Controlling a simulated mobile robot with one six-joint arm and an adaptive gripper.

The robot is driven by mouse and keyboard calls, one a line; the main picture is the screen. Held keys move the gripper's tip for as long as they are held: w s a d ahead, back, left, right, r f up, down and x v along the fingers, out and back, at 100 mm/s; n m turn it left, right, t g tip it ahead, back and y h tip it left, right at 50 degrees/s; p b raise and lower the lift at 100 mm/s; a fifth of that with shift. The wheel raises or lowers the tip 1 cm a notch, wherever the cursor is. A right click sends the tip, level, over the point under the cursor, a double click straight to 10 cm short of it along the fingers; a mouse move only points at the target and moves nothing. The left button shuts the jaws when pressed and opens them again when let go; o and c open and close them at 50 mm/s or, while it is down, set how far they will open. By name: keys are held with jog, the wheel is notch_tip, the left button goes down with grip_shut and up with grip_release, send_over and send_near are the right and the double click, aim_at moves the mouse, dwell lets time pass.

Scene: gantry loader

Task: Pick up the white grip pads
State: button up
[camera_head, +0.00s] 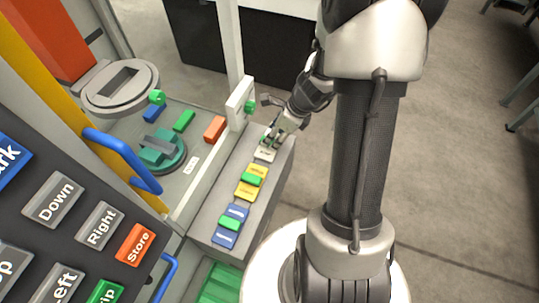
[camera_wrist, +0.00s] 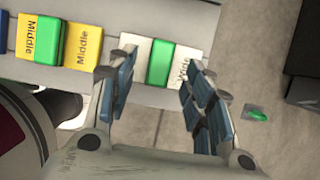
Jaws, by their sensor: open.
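The white grip pads (camera_wrist: 186,60) lie at the end of a grey ledge, with a green block (camera_wrist: 160,63) between their two white parts. A white part also shows in the head view (camera_head: 265,155), just below my gripper (camera_head: 277,133), which hides the rest. In the wrist view, my gripper (camera_wrist: 157,82) is open, with one blue-padded finger on each side of the green block. The right finger partly covers the lettering on the white part. Nothing is held, and I cannot tell whether the fingers touch the pads.
Yellow pads (camera_head: 251,182) marked "Middle" and blue pads (camera_head: 231,226), each with a green block, lie along the same grey ledge (camera_head: 213,232). A pale post (camera_head: 240,103) with a green knob stands beside the ledge. A button panel (camera_head: 75,235) is at lower left.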

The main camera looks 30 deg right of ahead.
jog(key=x, duration=0.2)
jog(key=shift+w+f+b, duration=0.1)
jog(key=shift+f+b, duration=0.25)
jog(key=shift+b, duration=0.05)
jog(key=shift+r, duration=0.1)
jog(key=shift+c, duration=0.3)
grip_shut()
